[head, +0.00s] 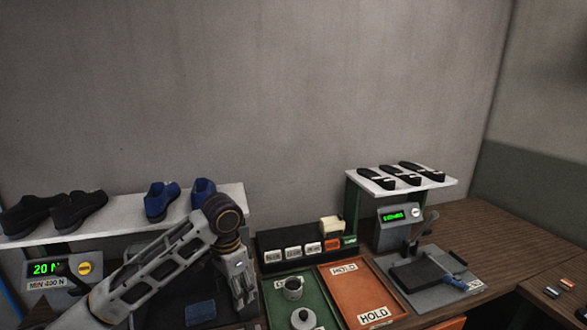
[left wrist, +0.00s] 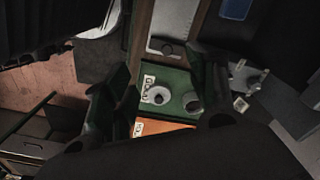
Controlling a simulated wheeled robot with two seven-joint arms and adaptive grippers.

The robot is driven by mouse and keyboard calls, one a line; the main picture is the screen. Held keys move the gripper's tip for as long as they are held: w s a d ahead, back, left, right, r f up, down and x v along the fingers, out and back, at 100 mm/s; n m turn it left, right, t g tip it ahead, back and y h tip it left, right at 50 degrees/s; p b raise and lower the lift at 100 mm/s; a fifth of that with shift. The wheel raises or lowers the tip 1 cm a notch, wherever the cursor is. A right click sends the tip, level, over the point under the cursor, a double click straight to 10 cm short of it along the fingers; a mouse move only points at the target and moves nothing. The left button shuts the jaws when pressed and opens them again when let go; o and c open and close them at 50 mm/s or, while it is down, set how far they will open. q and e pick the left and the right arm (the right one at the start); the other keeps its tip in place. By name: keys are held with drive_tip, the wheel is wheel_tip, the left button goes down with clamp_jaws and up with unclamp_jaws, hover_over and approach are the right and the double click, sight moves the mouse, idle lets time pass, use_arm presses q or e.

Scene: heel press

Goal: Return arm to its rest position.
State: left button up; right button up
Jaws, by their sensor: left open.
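My left arm comes in from the lower left in the head view, bends at a dark, gold-ringed joint and points down over the bench. My left gripper (head: 243,296) hangs near the left edge of the green tray (head: 276,300). In the left wrist view its dark fingers (left wrist: 160,105) stand apart, with nothing seen held between them. The green tray (left wrist: 178,78) shows beyond them with two grey round parts on it. My right gripper is in neither view.
A press with a "20 N" display (head: 47,269) stands at left, partly behind my arm. A shoe shelf (head: 130,224) is above it. The orange HOLD tray (head: 350,285) lies right of the green one. A second press (head: 436,280) stands farther right. The brown bench at far right is mostly clear.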

use_arm(q)
drive_tip(key=shift+s+d+f+n+t+h, duration=1.25)
drive_tip(key=shift+s+d+f, duration=1.6)
drive_tip(key=shift+s+f, duration=2.65)
drive_tip(key=s+a+f+n+y, duration=0.35)
drive_tip(key=s+a+f, duration=0.6)
drive_tip(key=a, duration=0.35)
drive_tip(key=s+f+h+b, duration=0.1)
drive_tip(key=s+f, duration=0.1)
drive_tip(key=f, duration=1.5)
drive_tip(key=s+f+b, duration=0.1)
drive_tip(key=s+f, duration=0.1)
drive_tip(key=f, duration=1.5)
drive_tip(key=s+a+f+g+b, duration=0.1)
drive_tip(key=s+a+f, duration=0.1)
drive_tip(key=s+f, duration=0.9)
drive_tip(key=s+a+f+b, duration=0.1)
drive_tip(key=s+a+f, duration=0.1)
drive_tip(key=s+f, duration=0.8)
drive_tip(key=shift+s+a+f+g, duration=0.15)
drive_tip(key=shift+s+f+g, duration=0.2)
drive_tip(key=shift+s+f, duration=0.05)
